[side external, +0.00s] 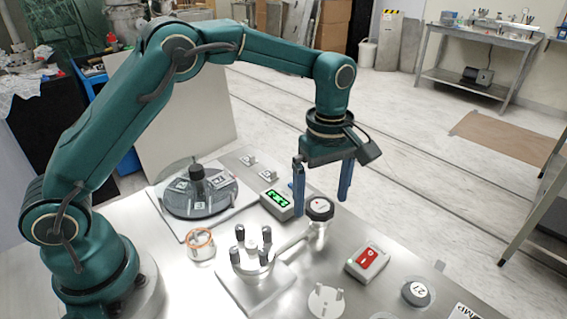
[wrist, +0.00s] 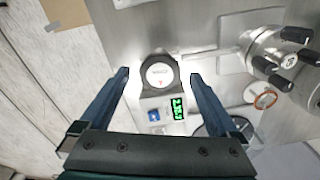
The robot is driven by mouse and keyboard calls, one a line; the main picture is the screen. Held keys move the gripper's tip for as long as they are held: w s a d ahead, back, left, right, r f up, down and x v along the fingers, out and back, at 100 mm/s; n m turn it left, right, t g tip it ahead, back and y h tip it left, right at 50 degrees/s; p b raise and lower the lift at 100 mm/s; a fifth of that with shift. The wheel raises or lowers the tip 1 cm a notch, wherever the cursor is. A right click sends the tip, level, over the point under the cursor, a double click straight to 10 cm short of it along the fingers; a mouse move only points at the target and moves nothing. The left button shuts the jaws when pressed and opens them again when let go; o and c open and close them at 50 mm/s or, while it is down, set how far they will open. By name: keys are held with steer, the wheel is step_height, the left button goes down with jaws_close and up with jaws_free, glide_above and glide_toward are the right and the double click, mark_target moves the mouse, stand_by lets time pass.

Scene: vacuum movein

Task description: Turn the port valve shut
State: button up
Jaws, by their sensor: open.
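The port valve has a round black knob with a white cap (side external: 319,208), standing on a metal pipe fitting. In the wrist view the knob (wrist: 158,73) sits midway between my fingertips, with its white cap facing the camera. My gripper (side external: 321,206) points down over the knob, its two blue fingers spread wide. In the wrist view my gripper (wrist: 159,74) is open, with a visible gap between each finger and the knob. I cannot tell exactly how far down the fingertips reach along it.
A chamber with several black clamp knobs (side external: 250,258) joins the valve's pipe. A green-lit gauge (side external: 277,199) stands close behind the left finger. A red switch box (side external: 367,262) is at right, a glass-domed plate (side external: 197,200) at left. An orange ring (side external: 200,238) lies nearer.

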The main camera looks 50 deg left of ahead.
steer(key=shift+f, duration=0.65)
steer(key=shift+c, duration=0.4)
steer(key=c, duration=1.3)
